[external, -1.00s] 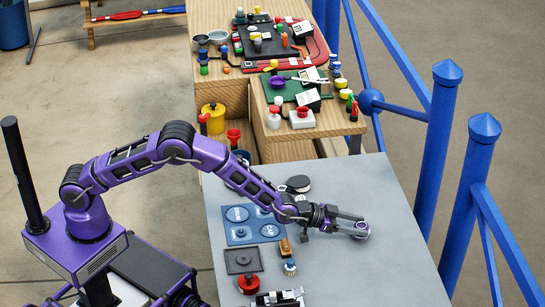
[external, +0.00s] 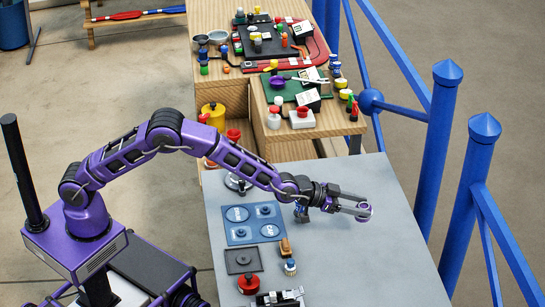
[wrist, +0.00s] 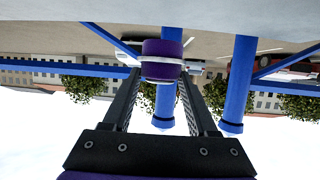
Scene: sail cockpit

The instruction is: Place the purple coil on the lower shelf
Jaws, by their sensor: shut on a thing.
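My gripper (external: 350,205) is shut on the purple coil (external: 364,211) and holds it at its fingertips over the right part of the grey table. In the wrist view the coil (wrist: 162,59) is a short purple cylinder with a pale band, between the tips of my gripper (wrist: 161,75). The wooden unit (external: 260,145) behind the table has an open space below its top, which may be the lower shelf. My arm hides part of it.
The grey table (external: 350,265) has a blue plate (external: 251,238), a red knob (external: 249,283) and small parts along its left side. Its right side is clear. Blue railing posts (external: 441,140) stand to the right. The wooden tops behind are crowded with jars and a green mat (external: 285,92).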

